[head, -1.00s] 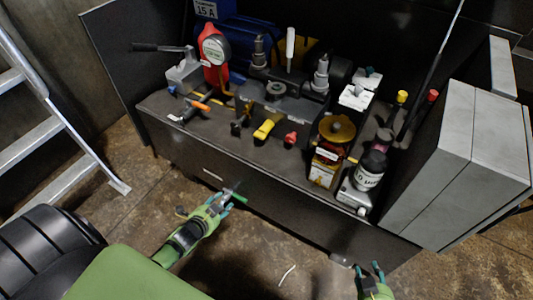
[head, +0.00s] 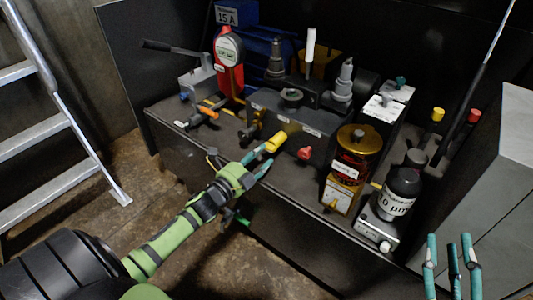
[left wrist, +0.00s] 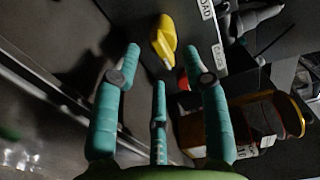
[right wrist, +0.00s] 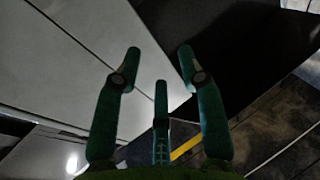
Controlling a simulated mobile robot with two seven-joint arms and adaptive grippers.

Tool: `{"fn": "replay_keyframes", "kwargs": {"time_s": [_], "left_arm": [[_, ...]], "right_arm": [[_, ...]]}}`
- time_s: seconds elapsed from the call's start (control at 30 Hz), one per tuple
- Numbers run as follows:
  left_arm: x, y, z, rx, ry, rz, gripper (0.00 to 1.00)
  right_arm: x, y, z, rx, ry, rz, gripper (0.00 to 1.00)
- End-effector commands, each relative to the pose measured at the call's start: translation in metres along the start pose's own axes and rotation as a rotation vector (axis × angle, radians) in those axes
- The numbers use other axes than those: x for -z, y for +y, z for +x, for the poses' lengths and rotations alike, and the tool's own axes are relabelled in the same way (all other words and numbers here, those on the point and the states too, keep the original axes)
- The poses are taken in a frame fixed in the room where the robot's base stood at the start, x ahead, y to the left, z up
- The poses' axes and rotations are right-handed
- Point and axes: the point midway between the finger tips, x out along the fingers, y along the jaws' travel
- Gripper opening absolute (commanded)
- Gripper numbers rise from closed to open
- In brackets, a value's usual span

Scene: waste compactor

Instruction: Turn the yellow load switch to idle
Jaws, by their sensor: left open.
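The yellow load switch (head: 277,141) is a lever-like knob on the front of the dark valve block in the head view. In the left wrist view the yellow switch (left wrist: 164,40) lies ahead, between and just beyond the fingertips, beside a white label with "LOAD" partly readable. My left gripper (head: 262,158) is open, its fingers close to the switch and pointing at it. Its fingers also show spread in the left wrist view (left wrist: 162,62); I cannot tell whether they touch the switch. My right gripper (head: 450,245) is open and empty at the lower right, away from the switch.
A red knob (head: 305,153) sits just right of the switch. An amber jar (head: 356,155) and a dark bottle (head: 402,185) stand further right. An orange-handled tool (head: 207,112) lies left. A grey cabinet (head: 490,190) stands near my right gripper.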

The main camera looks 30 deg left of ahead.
Motion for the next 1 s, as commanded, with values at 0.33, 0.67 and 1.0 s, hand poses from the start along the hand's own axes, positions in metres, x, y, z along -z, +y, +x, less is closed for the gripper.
{"fn": "replay_keyframes", "kwargs": {"time_s": [0.33, 0.67, 1.0], "left_arm": [[0.0, 0.001, 0.03, 0.0, -0.001, -0.002, 0.45], [-0.001, 0.001, 0.033, -0.002, -0.002, -0.002, 0.45], [-0.001, 0.001, 0.033, -0.002, -0.001, -0.002, 0.0]], "right_arm": [[0.048, -0.012, -0.006, 0.028, 0.259, -0.002, 0.4], [0.056, -0.013, -0.008, 0.031, 0.294, -0.001, 0.4], [0.055, -0.013, -0.008, 0.031, 0.293, -0.001, 0.4]]}}
